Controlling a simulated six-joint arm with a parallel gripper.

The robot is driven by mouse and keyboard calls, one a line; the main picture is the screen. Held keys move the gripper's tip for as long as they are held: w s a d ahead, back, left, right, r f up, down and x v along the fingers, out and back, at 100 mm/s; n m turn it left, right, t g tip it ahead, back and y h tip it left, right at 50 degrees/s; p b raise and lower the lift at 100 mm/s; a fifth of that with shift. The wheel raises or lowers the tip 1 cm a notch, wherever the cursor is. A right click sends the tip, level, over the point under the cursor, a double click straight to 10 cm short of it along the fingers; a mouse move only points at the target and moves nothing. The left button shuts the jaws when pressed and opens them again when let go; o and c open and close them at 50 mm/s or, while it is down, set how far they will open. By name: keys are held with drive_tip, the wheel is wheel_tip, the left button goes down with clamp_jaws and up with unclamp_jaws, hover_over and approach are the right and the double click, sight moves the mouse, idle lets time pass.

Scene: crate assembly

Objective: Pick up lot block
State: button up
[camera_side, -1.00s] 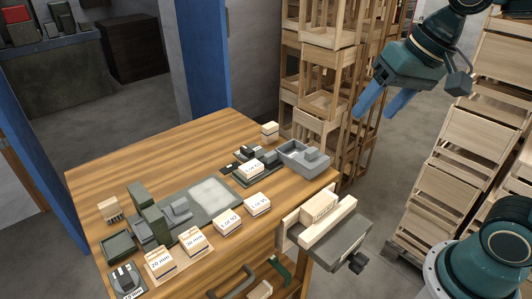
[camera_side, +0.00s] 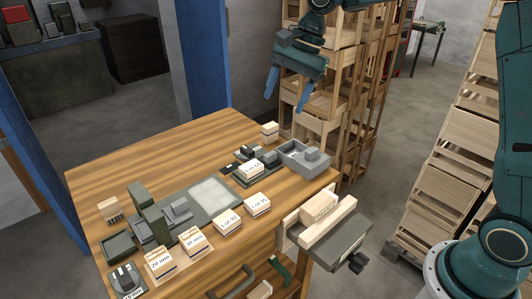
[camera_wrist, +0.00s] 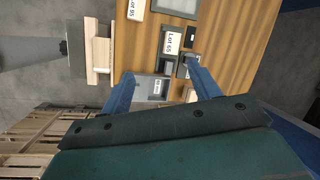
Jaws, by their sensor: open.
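My gripper (camera_side: 287,92) is open and empty, high above the back right part of the wooden bench. Its two blue fingers also frame the wrist view (camera_wrist: 158,72). Three pale blocks with "Lot" labels sit on the bench. One lot block (camera_side: 248,170) rests on a dark holder near the grey tray; it reads about Lot 65 in the wrist view (camera_wrist: 172,40). The Lot 95 block (camera_side: 257,206) lies nearer the front edge and shows at the top of the wrist view (camera_wrist: 136,9). The Lot 92 block (camera_side: 228,222) is left of it.
A vise (camera_side: 338,232) with a pale block projects from the front edge. The 30 mm (camera_side: 193,241) and 20 mm (camera_side: 160,261) blocks sit front left. Crate stacks (camera_side: 325,100) stand behind the bench. The back left bench top is clear.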

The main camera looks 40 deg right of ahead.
drive_tip(key=w+d+f+m+g+y, duration=0.1)
drive_tip(key=w+f+m, duration=0.3)
drive_tip(key=w+f, duration=0.3)
drive_tip(key=shift+f+m+g, duration=0.3)
drive_tip(key=shift+f, duration=0.5)
hover_over(252, 165)
drive_tip(key=d, duration=0.2)
drive_tip(key=shift+s+d+f, duration=0.1)
drive_tip(key=shift+f, duration=3.85)
drive_tip(key=shift+x, duration=2.6)
drive_tip(key=c, duration=1.1)
